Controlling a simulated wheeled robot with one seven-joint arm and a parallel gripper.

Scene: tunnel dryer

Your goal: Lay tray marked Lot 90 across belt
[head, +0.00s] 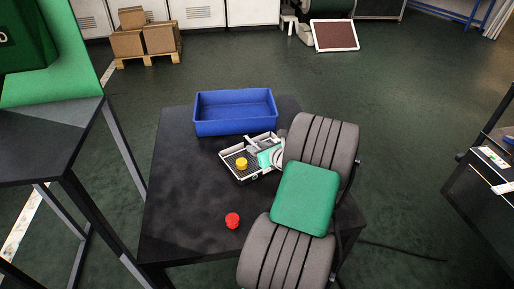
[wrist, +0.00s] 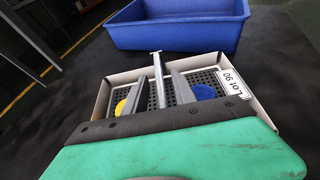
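The tray, marked Lot 90, (wrist: 101,101) has pale walls and a dark perforated floor. In the head view the tray (head: 232,173) lies on the black table, in front of the blue bin. Its label (wrist: 233,83) shows at the right in the wrist view. A yellow piece (wrist: 122,106) and a blue piece (wrist: 203,92) are in it. My gripper (wrist: 157,77) is over the tray with its fingers apart. A thin metal bar (wrist: 158,82) stands between the fingers, with a gap on each side. I cannot make out the belt for certain.
The blue bin (head: 235,128) stands behind the tray. A red piece (head: 232,220) lies on the table (head: 185,190) in front of it. A green machine (head: 65,60) with a dark surface (head: 40,140) is at left. Pallet boxes (head: 143,40) stand at the back.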

